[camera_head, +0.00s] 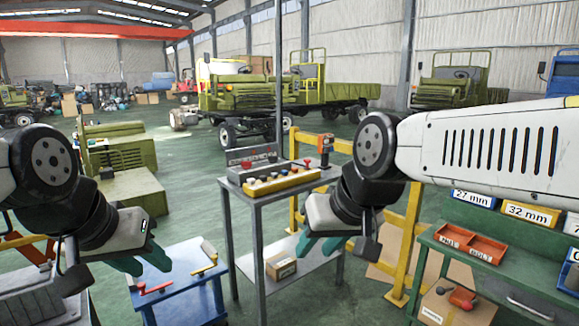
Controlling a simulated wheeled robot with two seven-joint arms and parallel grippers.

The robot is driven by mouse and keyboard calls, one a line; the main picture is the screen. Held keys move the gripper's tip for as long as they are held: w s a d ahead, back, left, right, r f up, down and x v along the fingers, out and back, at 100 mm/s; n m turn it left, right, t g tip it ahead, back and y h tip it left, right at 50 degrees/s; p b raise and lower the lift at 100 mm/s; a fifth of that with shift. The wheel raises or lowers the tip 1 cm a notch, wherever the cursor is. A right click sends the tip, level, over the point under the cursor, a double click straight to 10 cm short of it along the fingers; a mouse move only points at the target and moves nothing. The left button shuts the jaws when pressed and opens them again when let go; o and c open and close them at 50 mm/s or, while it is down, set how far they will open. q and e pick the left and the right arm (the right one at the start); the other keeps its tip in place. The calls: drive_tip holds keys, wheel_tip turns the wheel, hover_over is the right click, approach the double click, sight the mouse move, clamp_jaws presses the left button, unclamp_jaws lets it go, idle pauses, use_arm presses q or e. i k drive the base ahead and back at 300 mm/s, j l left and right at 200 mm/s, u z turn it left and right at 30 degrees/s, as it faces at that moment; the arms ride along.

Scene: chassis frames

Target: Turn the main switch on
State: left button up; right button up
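A grey control box (250,156) with small red-topped levers stands at the back of a grey metal stand (257,199) in the middle of the view. A yellow control panel (284,182) with several knobs or buttons lies in front of it. I cannot tell which of these controls is the main switch. My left gripper (142,263) is at the lower left, over a blue table, apart from the stand. Its teal fingertips are spread and empty. My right gripper (319,245) hangs in front of the stand's right side, below the panel's height. Its teal fingertips are apart with nothing between them.
An orange-and-black tool (324,148) stands at the stand's right rear corner. A cardboard box (281,265) sits on its lower shelf. The blue table (187,287) holds a red-handled tool. A yellow frame (412,235) and green workbench (500,262) with red trays (470,244) stand right.

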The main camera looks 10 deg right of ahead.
sight(245, 165)
drive_tip(key=z, duration=0.15)
drive_tip(key=i+u, duration=0.2)
drive_tip(key=i, duration=0.25)
drive_tip(key=i+u, duration=0.15)
drive_tip(key=i, duration=0.35)
drive_tip(key=i+u, duration=0.2)
drive_tip(key=i, duration=0.25)
drive_tip(key=i+l+u, duration=0.2)
drive_tip(key=i, duration=0.3)
drive_tip(key=i+l+u, duration=0.15)
drive_tip(key=i, duration=0.3)
drive_tip(key=l, duration=0.1)
